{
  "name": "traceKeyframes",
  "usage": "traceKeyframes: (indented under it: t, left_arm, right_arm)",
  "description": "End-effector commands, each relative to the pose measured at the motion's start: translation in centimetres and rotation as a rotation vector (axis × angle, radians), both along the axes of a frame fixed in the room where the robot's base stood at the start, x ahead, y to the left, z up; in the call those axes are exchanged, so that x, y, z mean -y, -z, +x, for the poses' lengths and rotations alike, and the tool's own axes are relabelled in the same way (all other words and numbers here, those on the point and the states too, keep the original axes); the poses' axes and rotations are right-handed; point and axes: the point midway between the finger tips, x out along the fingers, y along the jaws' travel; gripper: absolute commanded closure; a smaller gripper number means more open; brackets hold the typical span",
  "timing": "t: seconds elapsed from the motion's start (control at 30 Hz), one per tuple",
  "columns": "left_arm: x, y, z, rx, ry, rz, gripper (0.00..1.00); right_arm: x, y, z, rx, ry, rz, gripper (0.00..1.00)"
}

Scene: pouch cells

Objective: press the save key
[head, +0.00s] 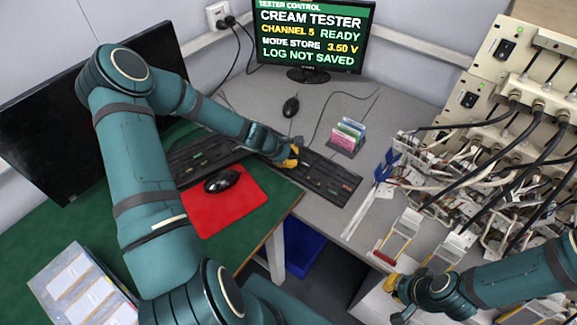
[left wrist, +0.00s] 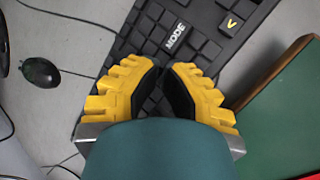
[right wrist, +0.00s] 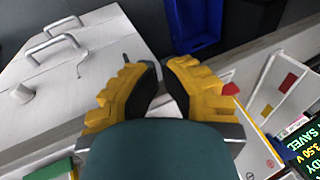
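The tester keyboard (head: 332,180) lies on the grey desk. My left gripper (head: 292,157) is over its left end, fingertips together and empty. I cannot make out a save key; the fingers hide some keys. The tester monitor (head: 312,35) reads CHANNEL 5 READY, MODE STORE 3.50 V, LOG NOT SAVED. My right gripper (head: 390,284) is shut and empty near the white cabinet; it also shows in the right wrist view (right wrist: 160,72).
A second keyboard (head: 208,158) and a mouse on a red mat (head: 228,207) are on the green desk. Another mouse (head: 290,107) and a card holder (head: 347,138) stand behind the tester keyboard. Cabled tester racks (head: 500,130) fill the right.

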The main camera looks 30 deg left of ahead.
Motion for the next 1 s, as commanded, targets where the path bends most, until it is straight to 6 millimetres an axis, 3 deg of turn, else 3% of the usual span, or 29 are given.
traceKeyframes:
  t: [1.0]
  left_arm:
    - [-0.01,0.83,-0.01,0.000,0.001,0.001,1.00]
  right_arm:
    - [0.00,0.92,0.00,0.000,0.000,0.000,1.00]
